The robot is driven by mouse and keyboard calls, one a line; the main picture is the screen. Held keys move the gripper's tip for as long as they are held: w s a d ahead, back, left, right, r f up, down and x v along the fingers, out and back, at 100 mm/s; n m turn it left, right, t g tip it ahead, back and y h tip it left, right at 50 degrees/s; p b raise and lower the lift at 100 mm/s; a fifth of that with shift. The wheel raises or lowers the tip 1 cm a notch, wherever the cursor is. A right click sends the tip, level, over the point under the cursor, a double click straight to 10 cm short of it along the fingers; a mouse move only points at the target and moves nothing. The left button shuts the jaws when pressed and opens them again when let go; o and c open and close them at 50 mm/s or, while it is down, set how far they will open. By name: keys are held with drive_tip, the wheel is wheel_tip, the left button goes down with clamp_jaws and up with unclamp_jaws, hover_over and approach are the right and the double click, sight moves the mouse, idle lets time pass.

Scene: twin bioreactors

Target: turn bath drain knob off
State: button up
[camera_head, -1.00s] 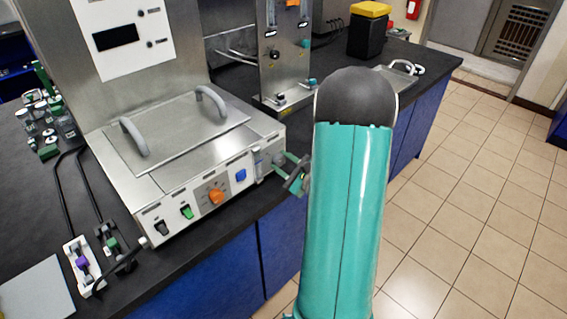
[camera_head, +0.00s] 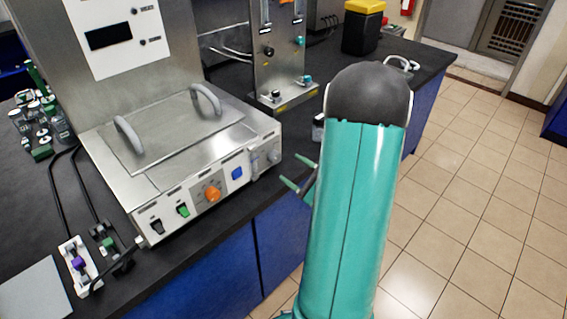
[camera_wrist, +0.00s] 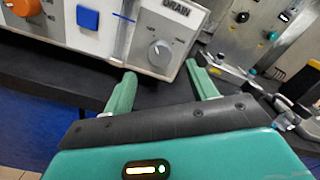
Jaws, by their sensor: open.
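The bath drain knob is a grey round knob (camera_wrist: 160,52) under the word DRAIN on a light panel in the wrist view. In the head view the drain knob (camera_head: 274,157) sits at the right end of the steel bath's (camera_head: 165,180) front. My gripper (camera_wrist: 158,75) is open, its two green fingers spread wide and pointing toward the drain panel. The knob shows between the fingertips, beyond them, with no visible contact. In the head view my gripper (camera_head: 298,172) is beside the bath's right corner, partly hidden by my teal arm.
Left of the drain panel are a blue switch (camera_wrist: 88,18) and an orange dial (camera_head: 212,194). A steel panel with small valves (camera_head: 276,60) stands behind on the dark counter (camera_head: 230,230). Open tiled floor (camera_head: 460,220) lies to the right.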

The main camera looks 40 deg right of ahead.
drive_tip(key=s, duration=0.7)
drive_tip(key=shift+s+d, duration=0.1)
drive_tip(key=w+a+r+n+g+y, duration=0.1)
drive_tip(key=a+r+n+g+y, duration=0.15)
drive_tip(key=a+n+g, duration=0.4)
drive_tip(key=w+a+r+n+g+y, duration=0.15)
drive_tip(key=a+n+y, duration=0.25)
drive_tip(key=a, duration=0.6)
drive_tip(key=w+a+r+n+g+y, duration=0.1)
drive_tip(key=a+r+n+g+y, duration=0.3)
drive_tip(key=a, duration=0.5)
drive_tip(key=s+a+n+g+h, duration=0.4)
drive_tip(key=s+a+n+h, duration=0.15)
drive_tip(key=n, duration=0.35)
wheel_tip(320, 180, up, 7)
drive_tip(key=n+t+h, duration=0.3)
drive_tip(key=n+h, duration=0.2)
drive_tip(key=shift+s+a+r+t+h, duration=0.2)
drive_tip(key=shift+a+t+h, duration=0.1)
